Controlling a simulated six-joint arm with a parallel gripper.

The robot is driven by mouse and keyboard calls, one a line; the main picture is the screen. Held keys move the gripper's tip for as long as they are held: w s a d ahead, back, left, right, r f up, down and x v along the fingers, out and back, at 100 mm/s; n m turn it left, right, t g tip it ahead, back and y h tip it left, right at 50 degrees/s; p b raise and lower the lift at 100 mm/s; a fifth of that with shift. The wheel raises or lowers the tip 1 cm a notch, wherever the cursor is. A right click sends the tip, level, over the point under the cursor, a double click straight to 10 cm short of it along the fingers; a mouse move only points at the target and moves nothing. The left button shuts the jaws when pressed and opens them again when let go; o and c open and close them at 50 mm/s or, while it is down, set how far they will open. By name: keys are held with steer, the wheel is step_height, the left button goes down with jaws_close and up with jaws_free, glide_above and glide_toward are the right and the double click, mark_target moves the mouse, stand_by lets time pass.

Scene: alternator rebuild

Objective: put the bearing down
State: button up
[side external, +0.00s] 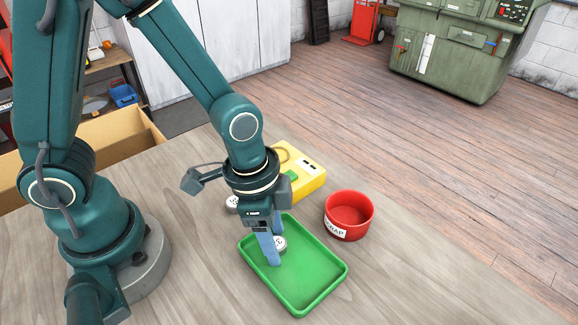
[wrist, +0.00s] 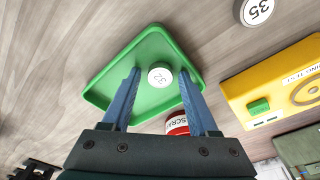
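The bearing (wrist: 160,77), a small white-faced disc with a number that is hard to read, is in the green tray (wrist: 98,98). The bearing also shows in the side view (side external: 279,243), beside my blue fingers. My gripper (wrist: 160,72) is open over the tray. Its two fingers stand on either side of the bearing, with a visible gap on each side in the wrist view. The green tray (side external: 318,300) lies on the wooden table and its right part is empty. Whether the bearing rests fully on the tray floor is hard to tell.
A red scrap bowl (side external: 349,215) stands right of the tray. A yellow tester (side external: 306,178) with a green block is behind it. Another disc marked 35 (wrist: 259,10) lies on the table outside the tray. Bare table lies in front and to the right.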

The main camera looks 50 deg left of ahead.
stand_by(0.3)
steer(key=shift+r, duration=0.65)
step_height(320, 180, up, 11)
steer(key=s+a, duration=0.1)
steer(key=a, duration=0.1)
steer(key=s+a+r+n+t+y, duration=0.1)
steer(key=s+a+r+n+t, duration=0.1)
steer(key=a+n, duration=0.5)
steer(key=shift+s+a+r+n+t, duration=0.15)
steer(key=shift+s+r+n+t, duration=0.15)
steer(key=shift+s+n+t, duration=0.6)
